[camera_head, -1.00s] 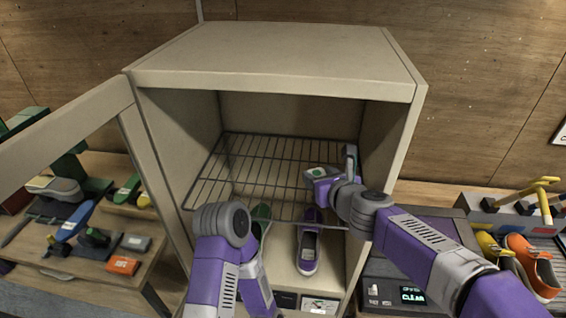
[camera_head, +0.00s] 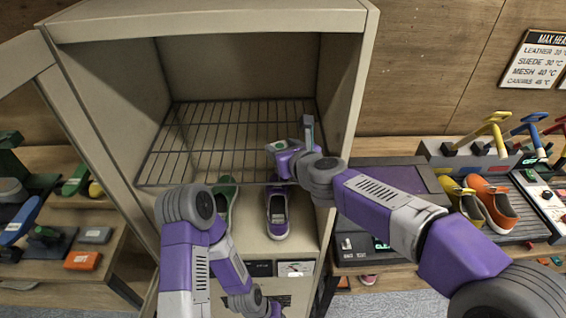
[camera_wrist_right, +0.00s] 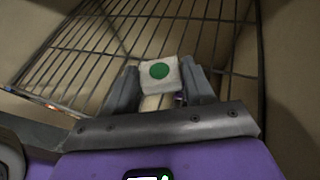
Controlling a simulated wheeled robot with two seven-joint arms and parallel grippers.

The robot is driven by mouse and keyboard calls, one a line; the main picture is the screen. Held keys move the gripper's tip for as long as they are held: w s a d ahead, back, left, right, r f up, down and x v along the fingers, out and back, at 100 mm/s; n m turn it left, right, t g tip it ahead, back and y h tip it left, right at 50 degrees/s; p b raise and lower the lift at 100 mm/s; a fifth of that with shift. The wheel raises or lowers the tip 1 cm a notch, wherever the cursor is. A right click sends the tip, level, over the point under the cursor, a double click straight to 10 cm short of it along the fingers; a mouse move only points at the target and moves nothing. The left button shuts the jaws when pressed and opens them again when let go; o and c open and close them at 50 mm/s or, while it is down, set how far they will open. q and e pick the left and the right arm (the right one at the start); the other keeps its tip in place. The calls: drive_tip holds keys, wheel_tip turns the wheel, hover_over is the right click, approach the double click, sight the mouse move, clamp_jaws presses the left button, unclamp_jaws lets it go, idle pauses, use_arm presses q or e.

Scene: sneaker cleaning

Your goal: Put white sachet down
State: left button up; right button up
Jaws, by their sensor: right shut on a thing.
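The white sachet (camera_wrist_right: 159,74) with a green dot is between the two fingers of my right gripper (camera_wrist_right: 160,86) in the right wrist view. In the head view, the sachet (camera_head: 277,146) shows as a small pale patch at the tip of my right gripper (camera_head: 288,148). The right gripper is shut on it, inside the open cabinet, above the right part of the wire rack (camera_head: 200,150). I cannot tell whether the sachet touches the rack.
The cabinet (camera_head: 215,20) has side walls close to my right gripper, and its door (camera_head: 85,125) stands open at the left. A purple shoe (camera_head: 278,215) and a green shoe (camera_head: 226,197) stand below the rack. The rack's left part is clear.

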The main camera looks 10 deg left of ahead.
drive_tip(key=shift+f+b, duration=1.1)
drive_tip(key=shift+f, duration=0.45)
drive_tip(key=shift+f, duration=0.2)
drive_tip(key=o, duration=1.2)
